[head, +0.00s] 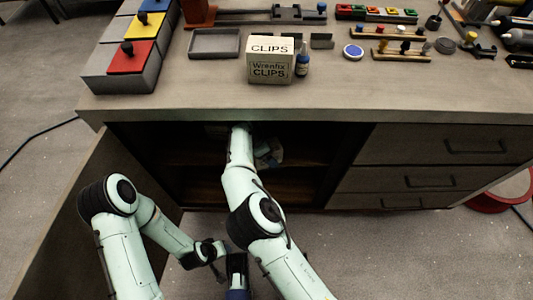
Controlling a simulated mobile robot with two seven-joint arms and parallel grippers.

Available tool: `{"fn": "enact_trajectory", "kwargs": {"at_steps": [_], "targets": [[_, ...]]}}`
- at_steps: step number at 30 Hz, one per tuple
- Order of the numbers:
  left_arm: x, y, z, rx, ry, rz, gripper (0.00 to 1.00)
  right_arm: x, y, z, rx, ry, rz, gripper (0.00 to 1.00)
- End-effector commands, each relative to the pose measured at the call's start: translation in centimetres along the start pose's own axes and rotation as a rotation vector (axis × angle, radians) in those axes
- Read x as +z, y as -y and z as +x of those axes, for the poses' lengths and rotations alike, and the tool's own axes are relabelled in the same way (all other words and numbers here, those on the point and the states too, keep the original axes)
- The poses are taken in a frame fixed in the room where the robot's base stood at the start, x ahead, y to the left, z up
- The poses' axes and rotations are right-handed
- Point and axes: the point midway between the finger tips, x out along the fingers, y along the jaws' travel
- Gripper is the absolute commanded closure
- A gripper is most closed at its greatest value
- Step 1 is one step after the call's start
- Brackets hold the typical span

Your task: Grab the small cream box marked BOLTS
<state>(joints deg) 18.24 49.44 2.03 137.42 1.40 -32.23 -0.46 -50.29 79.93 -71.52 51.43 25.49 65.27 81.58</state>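No box marked BOLTS shows in the head view. A cream box (270,60) on the bench top is marked CLIPS, with "Wrenfix CLIPS" on its front. My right arm reaches into the dark open cabinet (295,185) under the bench top; its gripper is hidden inside. A pale, unclear item (268,154) shows in the cabinet beside that arm. My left gripper (217,268) is low in front of the cabinet, well below the bench top; its fingers are too small and dark to read.
The bench top (330,98) has a clear front strip. Closed drawers (440,150) are right of the cabinet. An open door panel (110,225) is at left.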

Motion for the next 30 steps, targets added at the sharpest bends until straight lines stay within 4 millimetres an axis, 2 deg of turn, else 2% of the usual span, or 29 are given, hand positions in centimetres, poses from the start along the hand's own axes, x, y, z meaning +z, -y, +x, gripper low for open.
{"fn": "enact_trajectory", "kwargs": {"at_steps": [9, 14, 15, 16, 17, 25, 30], "targets": [[-0.2, 0.0, 0.1, 0.000, -0.005, 0.000, 0.57, 0.0, 0.0, 0.5, -0.002, 0.001, 0.000, 0.06], [-0.1, 0.0, 0.1, 0.000, -0.005, 0.000, 0.57, 0.0, 0.0, 0.5, -0.002, 0.001, 0.000, 0.58], [-0.1, 0.0, 0.1, 0.000, -0.004, 0.000, 0.57, 0.0, 0.0, 0.5, -0.002, 0.001, 0.000, 0.72], [-0.1, 0.0, 0.1, 0.000, -0.004, 0.000, 0.57, 0.0, 0.0, 0.5, -0.002, 0.001, 0.000, 0.81], [-0.1, 0.0, 0.1, 0.000, -0.004, 0.000, 0.57, 0.0, 0.1, 0.4, -0.004, 0.000, 0.000, 0.87], [-0.1, 0.0, 0.0, 0.000, -0.003, 0.000, 0.57, -0.1, 0.1, 0.2, -0.004, 0.000, 0.000, 0.87], [0.3, -0.1, -0.3, 0.001, 0.008, 0.001, 0.57, -0.5, 0.1, -0.7, -0.005, 0.000, 0.000, 0.87]]}}
